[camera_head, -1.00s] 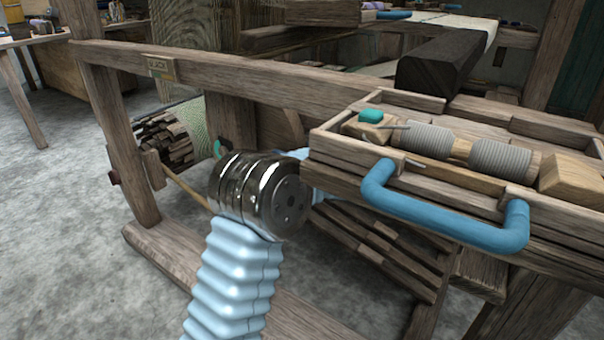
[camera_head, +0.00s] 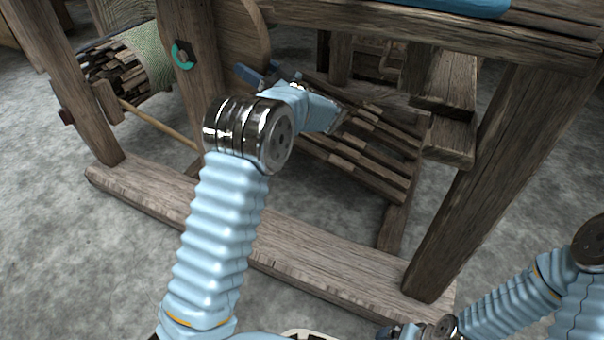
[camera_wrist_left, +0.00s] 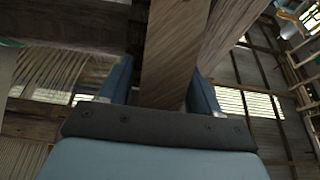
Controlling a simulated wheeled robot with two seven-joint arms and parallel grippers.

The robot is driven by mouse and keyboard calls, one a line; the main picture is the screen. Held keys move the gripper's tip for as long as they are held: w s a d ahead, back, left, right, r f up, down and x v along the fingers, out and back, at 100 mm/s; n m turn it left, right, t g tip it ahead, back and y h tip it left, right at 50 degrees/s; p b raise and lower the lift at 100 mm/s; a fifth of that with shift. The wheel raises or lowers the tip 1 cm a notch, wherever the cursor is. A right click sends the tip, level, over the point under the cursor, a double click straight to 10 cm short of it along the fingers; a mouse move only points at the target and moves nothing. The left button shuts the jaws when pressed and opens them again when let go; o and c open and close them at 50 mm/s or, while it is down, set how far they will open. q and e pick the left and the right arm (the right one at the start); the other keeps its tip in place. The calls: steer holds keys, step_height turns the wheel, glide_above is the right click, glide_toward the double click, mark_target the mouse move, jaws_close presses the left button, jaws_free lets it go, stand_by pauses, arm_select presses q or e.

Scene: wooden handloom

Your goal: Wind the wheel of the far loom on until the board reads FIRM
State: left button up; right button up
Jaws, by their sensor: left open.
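My left gripper (camera_head: 261,73) is beside a wooden piece with a curved edge (camera_head: 245,42); I cannot tell whether this is the wheel. In the left wrist view its two blue fingers (camera_wrist_left: 162,88) stand apart, with a wooden bar (camera_wrist_left: 172,55) showing between them; I cannot tell whether they touch it. My right gripper (camera_head: 392,332) is low at the bottom edge, its jaws too small and cut off to read. The board is out of view.
A roller (camera_head: 112,75) with wooden slats and green cloth is at upper left. A teal ring (camera_head: 183,56) sits on the post. Wooden treadles (camera_head: 365,150) lie right of my left gripper. A slanting leg (camera_head: 480,180) stands at right. The grey floor at left is clear.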

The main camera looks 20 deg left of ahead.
arm_select(q)
steer(key=w+p+v, duration=0.1)
steer(key=v, duration=1.3)
steer(key=w+a+f+m+t+h, duration=0.2)
steer(key=w+f+m+t+h, duration=0.15)
steer(key=f+t, duration=0.2)
steer(key=w+a+f+m+t+h, duration=0.1)
steer(key=w+f+m+t+h, duration=0.15)
steer(key=f+m+t, duration=0.3)
step_height(320, 180, down, 14)
steer(key=s+d+m+h+p, duration=0.1)
steer(key=s+d+m+h, duration=0.1)
steer(key=h, duration=0.7)
steer(key=shift+s+m, duration=0.3)
steer(key=shift+m, duration=0.6)
steer(key=shift+t, duration=0.3)
